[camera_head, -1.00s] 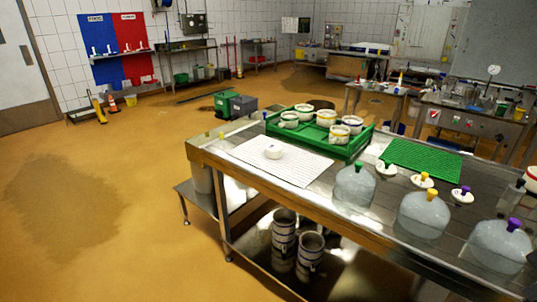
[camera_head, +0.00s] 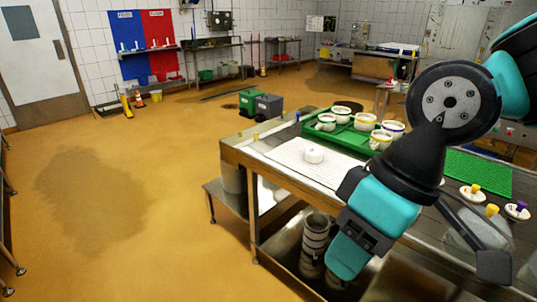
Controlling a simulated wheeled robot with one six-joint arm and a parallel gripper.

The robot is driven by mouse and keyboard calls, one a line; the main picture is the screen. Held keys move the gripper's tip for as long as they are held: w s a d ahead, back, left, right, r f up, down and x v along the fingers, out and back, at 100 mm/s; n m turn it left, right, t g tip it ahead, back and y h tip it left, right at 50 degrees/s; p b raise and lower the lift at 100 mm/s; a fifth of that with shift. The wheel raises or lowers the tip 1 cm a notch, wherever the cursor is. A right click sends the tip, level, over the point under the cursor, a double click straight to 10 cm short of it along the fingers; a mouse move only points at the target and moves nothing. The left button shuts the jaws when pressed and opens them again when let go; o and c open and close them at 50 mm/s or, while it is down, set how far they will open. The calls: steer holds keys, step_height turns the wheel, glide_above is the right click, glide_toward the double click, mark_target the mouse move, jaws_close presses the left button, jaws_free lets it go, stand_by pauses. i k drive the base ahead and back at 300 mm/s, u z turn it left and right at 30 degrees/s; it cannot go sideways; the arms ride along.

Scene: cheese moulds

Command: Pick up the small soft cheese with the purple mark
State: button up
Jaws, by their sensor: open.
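My gripper (camera_head: 420,262) is at the right, in front of the table and nearer to me than the cheese. It appears open, its parts spread wide apart with nothing seen held. It is well apart from the cheese, and my arm hides part of the table.
A green crate (camera_head: 320,138) with several white moulds with coloured rims stands behind the cheese. A green mat (camera_head: 478,172) lies to the right. Lids with yellow (camera_head: 475,188) and purple (camera_head: 517,206) knobs lie near the table's right. The floor at left is clear.

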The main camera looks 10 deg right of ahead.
mark_target(313, 156)
steer(key=u, duration=0.15)
steer(key=i, duration=1.5)
steer(key=z, duration=0.8)
